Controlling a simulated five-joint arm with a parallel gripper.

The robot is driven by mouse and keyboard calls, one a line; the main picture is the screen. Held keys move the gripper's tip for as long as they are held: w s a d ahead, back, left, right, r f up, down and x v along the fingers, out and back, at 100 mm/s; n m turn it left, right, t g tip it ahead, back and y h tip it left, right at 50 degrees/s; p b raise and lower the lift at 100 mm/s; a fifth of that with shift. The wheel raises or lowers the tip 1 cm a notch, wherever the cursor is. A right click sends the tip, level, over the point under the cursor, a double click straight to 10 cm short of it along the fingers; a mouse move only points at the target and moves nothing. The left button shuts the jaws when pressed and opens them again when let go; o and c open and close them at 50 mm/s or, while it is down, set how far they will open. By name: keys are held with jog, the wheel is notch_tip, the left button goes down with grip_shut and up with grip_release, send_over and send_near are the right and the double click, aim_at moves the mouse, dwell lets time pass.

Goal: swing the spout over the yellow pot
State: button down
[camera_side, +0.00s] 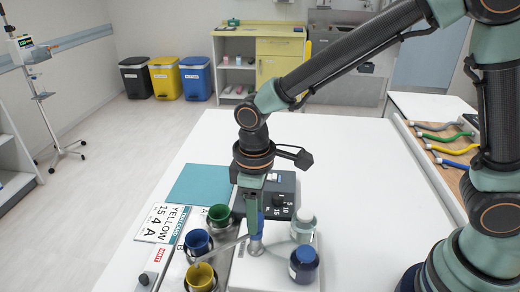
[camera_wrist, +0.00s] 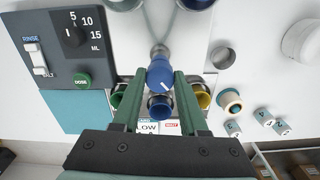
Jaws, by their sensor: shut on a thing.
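My gripper (camera_side: 256,228) points down and is shut on the blue knob (camera_wrist: 160,71) at the spout's pivot. The grey spout (camera_side: 226,247) reaches from there to the lower left in the side view. Its end appears near the blue and yellow pots; I cannot tell exactly which one it is over. The yellow pot (camera_side: 201,277) is nearest the side camera, the blue pot (camera_side: 198,242) is in the middle and the green pot (camera_side: 219,215) is farthest. In the wrist view, the yellow pot (camera_wrist: 203,98) is right of the blue pot (camera_wrist: 160,107), partly behind a finger.
A dark dosing box (camera_wrist: 68,45) with dial, switch and green button stands close to the spout. A card (camera_side: 160,222) reading "YELLOW 15 4 A" lies left. The table (camera_side: 355,195) is clear farther right.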

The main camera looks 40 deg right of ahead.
dwell(0.4)
jog(key=shift+c, duration=2.2)
grip_release()
jog(key=shift+r, duration=0.1)
notch_tip(320, 180, up, 12)
jog(key=s+d+m+t, duration=0.2)
jog(key=d+m, duration=0.2)
jog(key=d, duration=0.5)
jog(key=s+d+r+m+t, duration=0.1)
jog(key=s+d+m+t, duration=0.1)
jog(key=d, duration=0.8)
jog(key=shift+s+r+m+t, duration=0.2)
jog(key=shift+s+m+t, duration=0.15)
jog(key=shift+m+t, duration=0.5)
